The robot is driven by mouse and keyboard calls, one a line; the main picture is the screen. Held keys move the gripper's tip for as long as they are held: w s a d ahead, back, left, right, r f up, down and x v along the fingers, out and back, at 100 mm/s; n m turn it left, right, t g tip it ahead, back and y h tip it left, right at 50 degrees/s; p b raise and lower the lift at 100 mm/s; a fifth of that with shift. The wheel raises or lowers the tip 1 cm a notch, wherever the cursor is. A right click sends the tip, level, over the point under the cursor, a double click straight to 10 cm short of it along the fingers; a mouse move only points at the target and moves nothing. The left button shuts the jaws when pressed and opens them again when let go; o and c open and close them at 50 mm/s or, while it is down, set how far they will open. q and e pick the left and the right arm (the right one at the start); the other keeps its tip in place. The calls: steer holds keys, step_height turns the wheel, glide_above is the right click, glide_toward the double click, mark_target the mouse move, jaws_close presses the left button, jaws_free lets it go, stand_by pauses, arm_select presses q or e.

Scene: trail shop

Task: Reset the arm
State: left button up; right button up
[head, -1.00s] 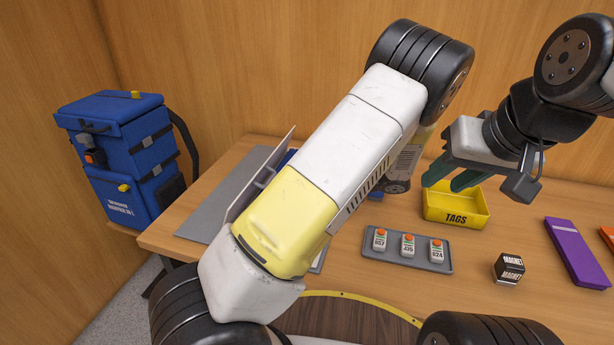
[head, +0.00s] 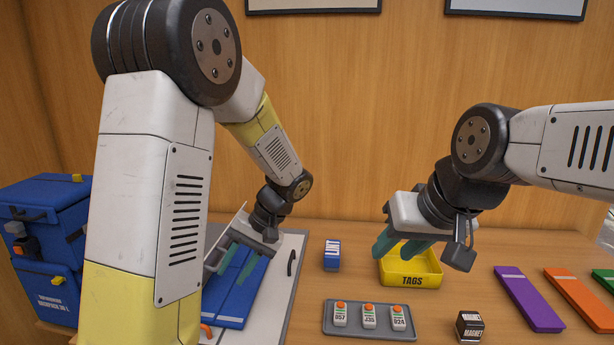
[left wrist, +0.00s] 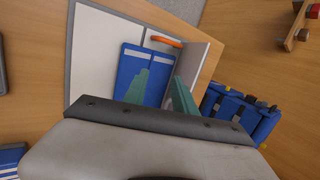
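My left gripper (head: 238,264) is in the left half of the head view, with its teal fingers apart and pointing down over a blue flat item (head: 232,304). The left wrist view shows the same fingers (left wrist: 160,97) apart, with nothing clearly held between them. A thin upright panel stands close beside one finger. My right gripper (head: 399,246) is above the yellow TAGS tray (head: 410,281), its teal fingers apart and no object visible between them. My left upper arm hides part of the table and the blue backpack.
A blue backpack (head: 45,265) stands at the left. A grey tray (head: 372,333) holds several tags with orange tops. A small blue box (head: 332,255), a black MAGNET cube (head: 469,326), and purple (head: 528,300) and orange (head: 580,298) flat items lie on the table (head: 480,250).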

arm_select(q)
steer(key=s+d+r+t+h, duration=0.2)
steer(key=s+r+t+h, duration=0.5)
steer(key=s+r, duration=0.5)
steer(key=shift+s+r+h, duration=0.35)
steer(key=shift+r+h, duration=0.35)
steer(key=shift+r, duration=0.7)
